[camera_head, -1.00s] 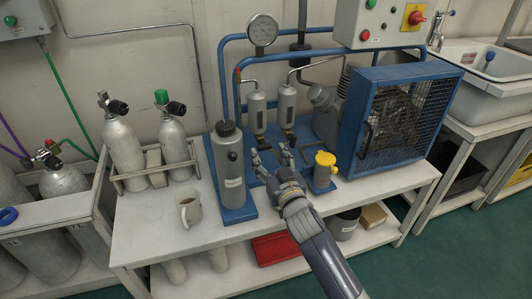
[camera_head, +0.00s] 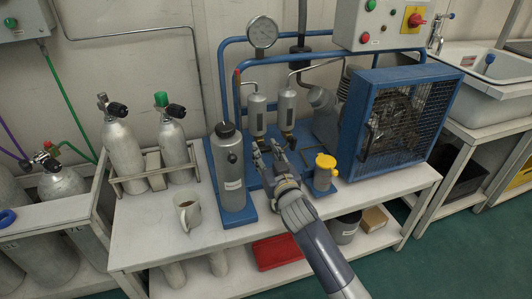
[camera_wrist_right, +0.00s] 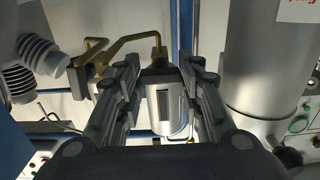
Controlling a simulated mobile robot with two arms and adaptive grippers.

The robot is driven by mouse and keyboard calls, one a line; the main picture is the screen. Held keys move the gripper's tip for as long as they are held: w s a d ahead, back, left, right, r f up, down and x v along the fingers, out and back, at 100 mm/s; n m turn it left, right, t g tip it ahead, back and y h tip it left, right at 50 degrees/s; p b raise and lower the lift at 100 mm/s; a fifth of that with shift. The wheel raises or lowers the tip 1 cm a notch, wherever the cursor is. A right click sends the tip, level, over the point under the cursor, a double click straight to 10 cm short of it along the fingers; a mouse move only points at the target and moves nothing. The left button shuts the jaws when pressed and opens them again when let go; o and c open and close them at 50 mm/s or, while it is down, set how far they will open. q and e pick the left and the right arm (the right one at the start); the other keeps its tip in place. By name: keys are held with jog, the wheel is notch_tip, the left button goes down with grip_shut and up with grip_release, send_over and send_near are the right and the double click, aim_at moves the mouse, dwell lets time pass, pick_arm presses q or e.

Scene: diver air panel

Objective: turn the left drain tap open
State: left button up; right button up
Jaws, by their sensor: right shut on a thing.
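Two small silver separator bottles hang on the blue compressor frame; the left one (camera_head: 257,112) stands beside the right one (camera_head: 286,106). The left drain tap is at the foot of the left bottle, largely hidden by my fingers in the head view. My right gripper (camera_head: 272,150) reaches in from the front, its fingertips just below that bottle. The right wrist view shows its two fingers (camera_wrist_right: 160,95) on either side of a grey cylinder with a dark end (camera_wrist_right: 168,105). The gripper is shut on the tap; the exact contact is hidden. My left gripper is not in view.
A tall grey filter cylinder (camera_head: 230,170) stands close left of the gripper, and a yellow-capped pot (camera_head: 324,172) close right. The blue caged fan (camera_head: 400,120) is further right. A mug (camera_head: 188,212) stands on the front left of the bench (camera_head: 150,235).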

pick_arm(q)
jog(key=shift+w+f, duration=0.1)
pick_arm(e)
jog(key=shift+n, duration=0.3)
jog(key=n+p, duration=0.3)
jog(key=n, duration=0.7)
jog(key=shift+n+p, duration=0.3)
jog(key=shift+p, duration=0.05)
jog(key=n, duration=0.3)
jog(key=shift+n, duration=0.3)
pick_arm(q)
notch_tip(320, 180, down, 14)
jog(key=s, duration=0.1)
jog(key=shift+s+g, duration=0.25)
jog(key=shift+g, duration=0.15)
pick_arm(e)
jog(key=shift+n, duration=0.5)
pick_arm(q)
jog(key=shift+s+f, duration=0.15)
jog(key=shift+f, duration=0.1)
pick_arm(e)
jog(key=shift+f, duration=0.1)
